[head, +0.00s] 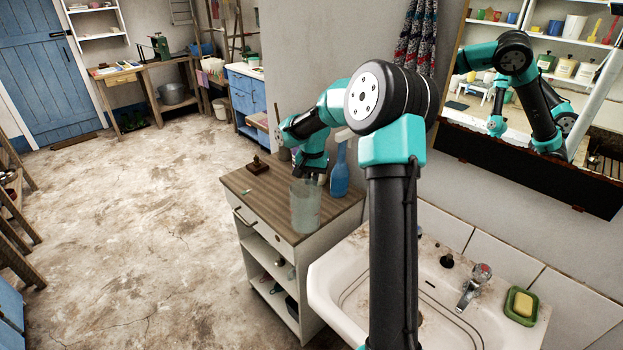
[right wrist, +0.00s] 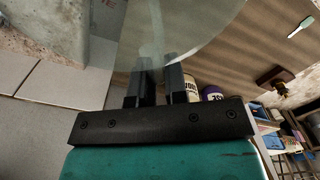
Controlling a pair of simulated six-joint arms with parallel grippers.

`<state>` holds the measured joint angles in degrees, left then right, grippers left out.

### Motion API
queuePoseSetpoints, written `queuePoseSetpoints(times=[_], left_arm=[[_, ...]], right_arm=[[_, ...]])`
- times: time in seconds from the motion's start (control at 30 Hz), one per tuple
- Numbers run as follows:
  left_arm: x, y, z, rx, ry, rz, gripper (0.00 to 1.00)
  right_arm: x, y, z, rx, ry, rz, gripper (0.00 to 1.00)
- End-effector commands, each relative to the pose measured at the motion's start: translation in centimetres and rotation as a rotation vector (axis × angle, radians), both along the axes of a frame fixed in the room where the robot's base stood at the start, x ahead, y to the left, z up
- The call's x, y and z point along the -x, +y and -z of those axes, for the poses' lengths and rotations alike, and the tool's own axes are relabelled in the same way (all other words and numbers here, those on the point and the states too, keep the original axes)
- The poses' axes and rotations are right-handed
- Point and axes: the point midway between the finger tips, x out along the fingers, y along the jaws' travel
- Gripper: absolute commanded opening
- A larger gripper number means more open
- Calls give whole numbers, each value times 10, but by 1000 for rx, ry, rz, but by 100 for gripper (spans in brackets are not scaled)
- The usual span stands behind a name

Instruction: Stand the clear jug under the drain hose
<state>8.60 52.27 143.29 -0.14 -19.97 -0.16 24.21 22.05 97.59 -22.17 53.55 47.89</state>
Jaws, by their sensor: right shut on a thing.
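The clear jug (head: 305,210) is upright at the front right part of the wooden cabinet top (head: 262,196); I cannot tell whether it rests there or hangs just above. My right gripper (head: 316,178) is shut on the jug near its top. In the right wrist view the two fingers (right wrist: 157,85) close on a strip of the jug, and its see-through wall (right wrist: 205,35) spreads beyond them. I cannot make out the drain hose in either view. My left gripper is not in view.
A blue bottle (head: 340,172) stands close behind the jug. A dark stamp-like object (head: 259,165) sits at the cabinet's back left. A white sink (head: 335,287) with a tap (head: 474,286) and a green soap dish (head: 520,304) adjoins on the right. The mirror (head: 560,150) reflects my arm.

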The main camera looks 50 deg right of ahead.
Motion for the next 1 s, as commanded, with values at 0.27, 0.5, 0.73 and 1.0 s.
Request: queuePoseSetpoints(times=[0.27,0.5,0.73,1.0], left_arm=[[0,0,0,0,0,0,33],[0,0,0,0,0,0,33],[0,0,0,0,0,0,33],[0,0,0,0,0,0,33]], right_arm=[[-2,1,0,0,0,-2,0],[-38,13,3,0,0,-46,0],[-111,54,1,0,-1,-156,0],[-171,123,14,-1,3,-316,0]])
